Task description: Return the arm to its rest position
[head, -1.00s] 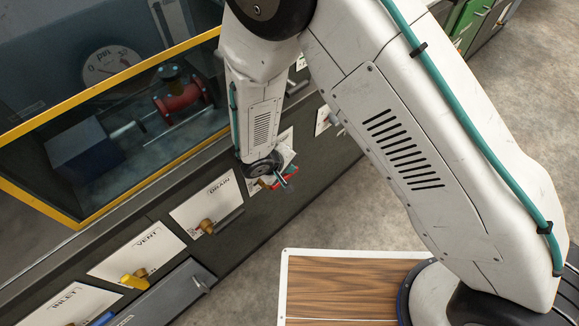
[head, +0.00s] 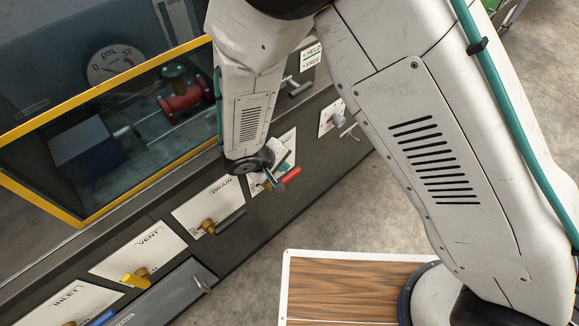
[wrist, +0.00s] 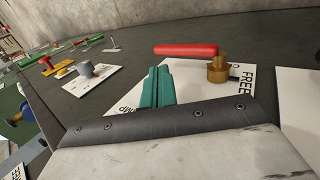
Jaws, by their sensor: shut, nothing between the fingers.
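My gripper (head: 269,180) is shut and empty at the end of my white arm, over the dark sloping panel. In the wrist view its teal fingers (wrist: 158,86) are together. A valve with a red handle (head: 291,175) is close beside it in the head view. In the wrist view the red handle (wrist: 186,50) and its brass body (wrist: 218,68) lie just beyond and to the right of the fingertips. I cannot tell from these views how wide the gap is. My wrist partly hides the white plate around this valve.
A yellow-framed glass case (head: 110,78) holds a red flanged spool (head: 186,101) at left. The panel carries DRAIN (head: 208,226), VENT (head: 137,279) and INLET valves. A wood-topped surface (head: 340,285) is at the bottom. Open concrete floor lies right of the panel.

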